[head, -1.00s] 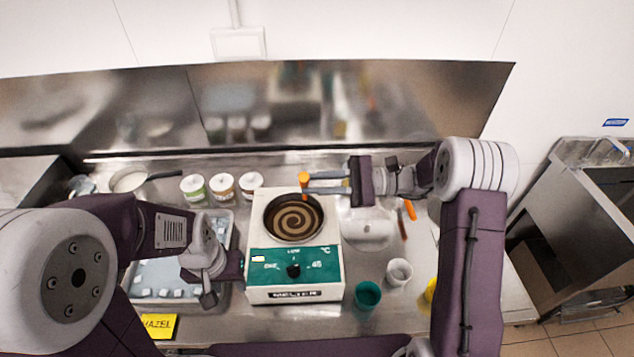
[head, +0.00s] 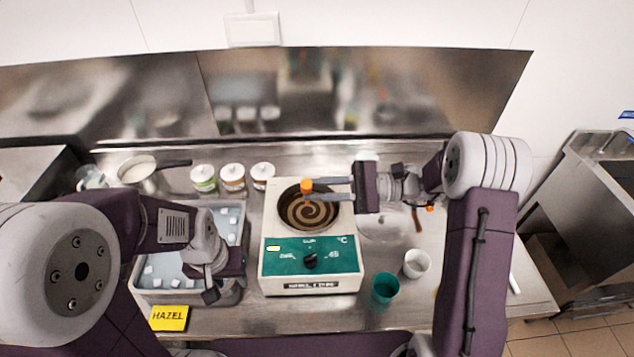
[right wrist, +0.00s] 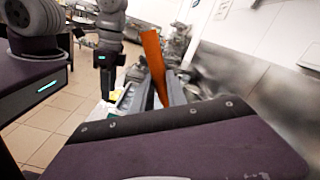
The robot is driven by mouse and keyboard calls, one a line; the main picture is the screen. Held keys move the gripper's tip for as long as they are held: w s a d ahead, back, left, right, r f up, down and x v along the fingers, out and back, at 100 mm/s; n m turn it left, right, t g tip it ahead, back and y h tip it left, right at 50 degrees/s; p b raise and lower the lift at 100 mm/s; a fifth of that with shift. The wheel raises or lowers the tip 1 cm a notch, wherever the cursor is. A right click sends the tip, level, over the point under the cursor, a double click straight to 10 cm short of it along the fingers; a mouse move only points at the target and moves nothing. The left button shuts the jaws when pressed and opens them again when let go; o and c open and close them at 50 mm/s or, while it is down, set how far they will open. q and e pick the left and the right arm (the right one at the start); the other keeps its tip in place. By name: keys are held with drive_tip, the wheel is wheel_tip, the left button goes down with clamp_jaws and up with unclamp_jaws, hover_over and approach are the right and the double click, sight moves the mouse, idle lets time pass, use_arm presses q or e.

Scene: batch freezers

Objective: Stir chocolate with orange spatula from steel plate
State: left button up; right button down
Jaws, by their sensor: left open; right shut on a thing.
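The orange spatula (head: 306,185) is held in my right gripper (head: 318,188), over the far edge of the round dark pan (head: 282,222). It also shows in the right wrist view (right wrist: 153,55), between the fingers. The pan holds brown chocolate with a pale swirl (head: 312,210). I cannot tell whether the spatula's lower end touches the chocolate. The pan sits on the white melter (head: 270,192) with a green dial panel. My left gripper (head: 212,292) is open and empty near the right front of the tray of pale cubes.
The metal tray (head: 240,215) stands left of the melter. Several lidded cups, such as this one (head: 233,178), stand behind. A teal cup (head: 385,288) and a white cup (head: 417,263) stand front right. A yellow HAZEL sign (head: 170,318) is at the front edge.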

wheel_tip(320, 180, down, 8)
drive_tip(key=w+b, duration=0.2)
drive_tip(key=b, duration=0.3)
drive_tip(key=shift+w+d+f, duration=0.15)
drive_tip(key=shift+w, duration=0.25)
drive_tip(key=shift+s, duration=0.2)
